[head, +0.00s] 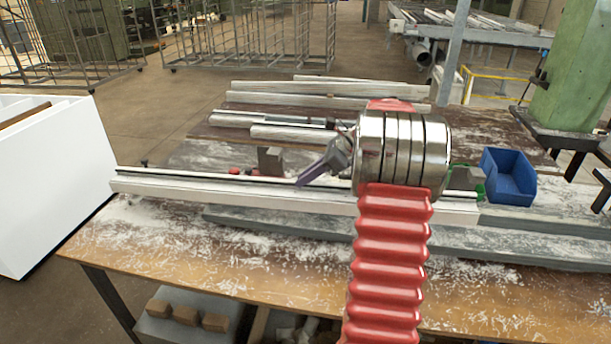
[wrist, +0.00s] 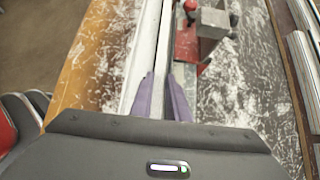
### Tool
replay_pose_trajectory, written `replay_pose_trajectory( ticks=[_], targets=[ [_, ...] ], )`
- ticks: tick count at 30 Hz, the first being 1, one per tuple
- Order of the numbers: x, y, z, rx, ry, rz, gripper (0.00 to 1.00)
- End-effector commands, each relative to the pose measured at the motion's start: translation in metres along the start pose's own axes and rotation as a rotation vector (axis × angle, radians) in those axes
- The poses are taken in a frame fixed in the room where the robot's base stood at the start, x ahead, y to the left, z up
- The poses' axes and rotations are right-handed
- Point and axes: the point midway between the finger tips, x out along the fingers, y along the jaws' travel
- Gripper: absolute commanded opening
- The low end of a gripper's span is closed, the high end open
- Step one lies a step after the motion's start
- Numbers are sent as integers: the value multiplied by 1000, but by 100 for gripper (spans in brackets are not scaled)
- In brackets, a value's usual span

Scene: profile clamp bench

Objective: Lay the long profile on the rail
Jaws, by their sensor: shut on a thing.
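The long profile (head: 215,176) is a thin, pale and dark strip running left to right across the bench. It lies along the back upper side of the long white rail (head: 230,194). My gripper (head: 302,182) has purple fingers and comes down on the strip near its visible middle. In the wrist view the fingers (wrist: 160,78) are shut on the profile (wrist: 164,40), with the white rail (wrist: 143,45) close on its left. I cannot tell whether the profile rests fully on the rail. My wrist and arm hide part of its right half.
Behind the rail stands a grey block (head: 270,160) on a red base. A blue bin (head: 508,178) is at the right, near a green part (head: 480,190). Several other profiles (head: 290,102) lie at the back. A white cabinet (head: 50,180) stands left. The front bench strip (head: 200,255) is clear except for shavings.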

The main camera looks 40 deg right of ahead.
Motion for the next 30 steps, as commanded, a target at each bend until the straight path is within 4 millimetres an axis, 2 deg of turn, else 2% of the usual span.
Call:
replay_pose_trajectory(
  ticks=[5,18,26,27,30],
  targets=[
    [1,0,1,-1,-4,-2,0],
    [33,0,-31,-1,-2,-1,0],
    [35,0,-33,-3,-1,-2,0],
    [36,0,-36,-2,3,1,16],
    [36,0,-36,-2,2,1,23]
  ],
)
